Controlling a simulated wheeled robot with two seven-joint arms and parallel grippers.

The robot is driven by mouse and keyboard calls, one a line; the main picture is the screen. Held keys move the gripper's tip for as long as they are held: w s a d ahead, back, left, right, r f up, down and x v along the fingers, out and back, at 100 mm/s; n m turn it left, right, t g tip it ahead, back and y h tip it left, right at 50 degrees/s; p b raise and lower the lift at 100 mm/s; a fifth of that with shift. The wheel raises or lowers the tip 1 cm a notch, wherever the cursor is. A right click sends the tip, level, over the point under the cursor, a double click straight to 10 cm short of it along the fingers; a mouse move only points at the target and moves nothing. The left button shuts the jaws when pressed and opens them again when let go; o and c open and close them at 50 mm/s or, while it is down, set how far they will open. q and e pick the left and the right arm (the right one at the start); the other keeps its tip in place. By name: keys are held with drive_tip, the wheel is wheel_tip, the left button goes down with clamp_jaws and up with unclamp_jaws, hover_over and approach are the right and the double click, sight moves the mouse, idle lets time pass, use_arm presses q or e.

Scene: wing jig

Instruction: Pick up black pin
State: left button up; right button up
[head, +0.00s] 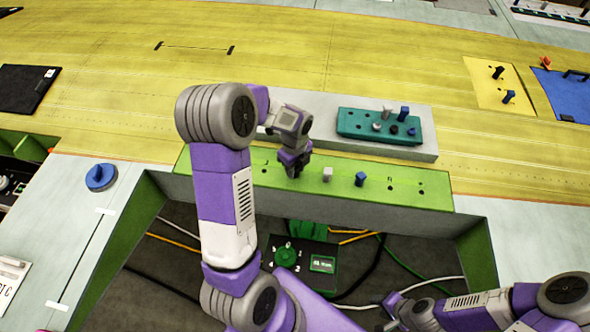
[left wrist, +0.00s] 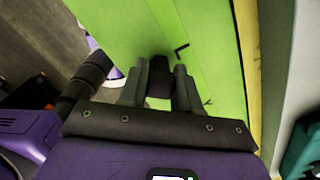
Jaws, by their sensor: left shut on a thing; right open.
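My left gripper (head: 294,168) is over the left part of the green strip (head: 410,193), pointing down. In the left wrist view its two fingers (left wrist: 160,88) are shut on the black pin (left wrist: 159,80), with the light green surface behind it. I cannot tell whether the pin is still seated in the strip or clear of it. In the head view the pin is mostly hidden by the gripper. My right gripper (head: 393,310) is open and low at the bottom right, away from the strip.
A white pin (head: 327,174) and a blue pin (head: 360,179) stand on the green strip, right of my left gripper. Behind is a teal block (head: 350,125) with several pins. An open bay with cables and a green-black device (head: 285,255) lies in front.

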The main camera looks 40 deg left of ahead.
use_arm(q)
wheel_tip(320, 180, up, 10)
drive_tip(key=shift+r, duration=0.1)
idle(0.4)
idle(0.6)
